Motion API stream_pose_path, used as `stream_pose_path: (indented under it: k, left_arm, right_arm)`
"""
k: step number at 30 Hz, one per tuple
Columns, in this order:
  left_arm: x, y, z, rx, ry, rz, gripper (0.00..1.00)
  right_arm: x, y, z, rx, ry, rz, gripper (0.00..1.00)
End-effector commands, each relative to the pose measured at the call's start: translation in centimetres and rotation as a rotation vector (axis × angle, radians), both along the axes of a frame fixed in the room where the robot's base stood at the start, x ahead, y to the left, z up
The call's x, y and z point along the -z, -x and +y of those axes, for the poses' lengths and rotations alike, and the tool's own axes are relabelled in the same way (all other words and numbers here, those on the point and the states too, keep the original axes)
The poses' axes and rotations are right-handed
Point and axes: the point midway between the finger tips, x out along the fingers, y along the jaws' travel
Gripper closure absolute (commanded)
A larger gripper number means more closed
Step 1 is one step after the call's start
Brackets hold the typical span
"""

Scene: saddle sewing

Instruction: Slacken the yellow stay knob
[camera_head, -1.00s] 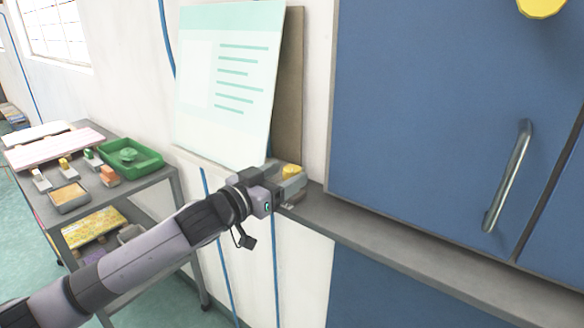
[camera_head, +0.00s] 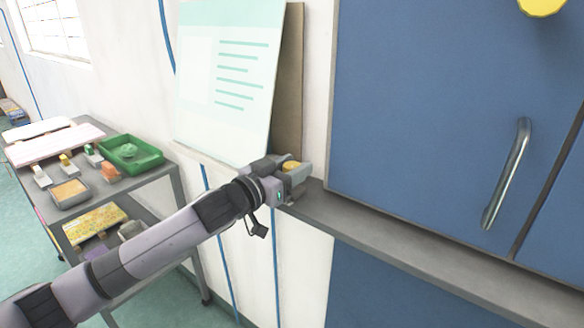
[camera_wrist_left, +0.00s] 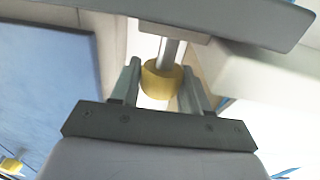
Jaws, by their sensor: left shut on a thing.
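The yellow stay knob (camera_head: 291,166) sits at the left end of the grey ledge, below the leaning board. My left gripper (camera_head: 290,176) is at the knob, its fingers on either side of it. In the left wrist view the yellow knob (camera_wrist_left: 162,80) is a short cylinder on a grey metal shaft. My left gripper's fingers (camera_wrist_left: 161,84) flank it there, shut on it. The fingers hide part of the knob in the head view. My right gripper is not in view.
A blue cabinet door (camera_head: 430,120) with a metal handle (camera_head: 507,175) stands right of the knob. The grey ledge (camera_head: 420,255) runs under it. A pale printed board (camera_head: 225,90) leans behind my gripper. A trolley at left holds a green tray (camera_head: 150,162) and small blocks.

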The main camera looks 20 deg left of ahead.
Motion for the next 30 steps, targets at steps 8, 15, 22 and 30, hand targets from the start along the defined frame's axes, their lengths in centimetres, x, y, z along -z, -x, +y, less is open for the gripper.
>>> stream_pose_path:
  k: [8,15,22,30]
  left_arm:
    - [0.2,0.1,-0.2,-0.068,0.005,0.001,0.85]
    - [0.3,0.1,-0.3,-0.216,0.009,0.002,0.85]
    - [0.4,0.1,-0.2,-0.386,0.009,0.004,0.85]
    - [0.4,0.0,-0.1,-0.551,0.005,0.003,0.85]
  right_arm:
    - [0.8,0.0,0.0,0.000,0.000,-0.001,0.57]
    - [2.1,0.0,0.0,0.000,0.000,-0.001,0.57]
    - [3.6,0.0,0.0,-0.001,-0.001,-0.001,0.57]
    - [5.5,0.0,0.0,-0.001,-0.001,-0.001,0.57]
